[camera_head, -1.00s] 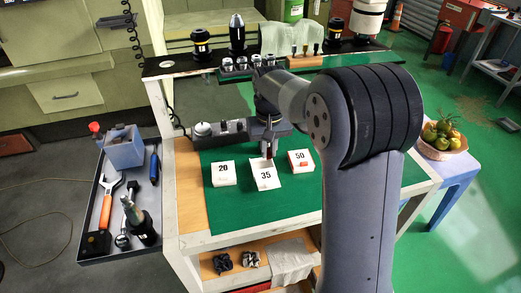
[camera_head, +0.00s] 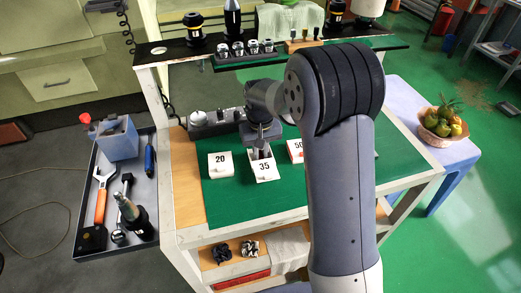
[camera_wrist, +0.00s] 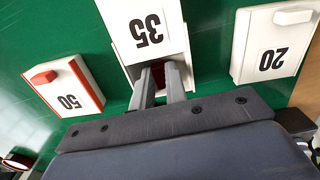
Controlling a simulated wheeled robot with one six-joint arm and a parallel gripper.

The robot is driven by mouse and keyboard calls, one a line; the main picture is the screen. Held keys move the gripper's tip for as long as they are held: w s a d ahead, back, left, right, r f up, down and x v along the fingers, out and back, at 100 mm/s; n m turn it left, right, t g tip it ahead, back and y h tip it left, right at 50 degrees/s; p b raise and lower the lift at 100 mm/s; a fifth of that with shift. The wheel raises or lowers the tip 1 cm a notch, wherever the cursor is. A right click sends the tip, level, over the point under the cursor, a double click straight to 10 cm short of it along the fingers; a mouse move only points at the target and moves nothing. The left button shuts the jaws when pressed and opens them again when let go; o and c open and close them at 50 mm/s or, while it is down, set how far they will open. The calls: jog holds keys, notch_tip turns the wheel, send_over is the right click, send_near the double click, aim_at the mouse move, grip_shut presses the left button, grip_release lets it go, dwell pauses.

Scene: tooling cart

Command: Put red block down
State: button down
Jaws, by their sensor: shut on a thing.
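My gripper (camera_wrist: 160,84) is shut on a dark red block (camera_wrist: 157,72), of which only a small part shows between the fingertips in the wrist view. The fingertips and block are at the open compartment of the white box marked 35 (camera_wrist: 121,45). I cannot tell whether the block touches the box floor. In the head view my gripper (camera_head: 262,151) points down at the back of the 35 box (camera_head: 266,176), and the block is hidden there.
A white box marked 20 (camera_wrist: 272,38) and a white box marked 50 with a red-orange piece (camera_wrist: 45,77) stand on either side. The green mat (camera_head: 235,205) in front is clear. A dark block of fittings (camera_head: 215,127) stands behind.

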aim_at(261, 155)
jog(key=shift+f, duration=0.2)
jog(key=c, duration=1.7)
grip_release()
notch_tip(261, 155, up, 12)
jog(key=shift+r, duration=0.25)
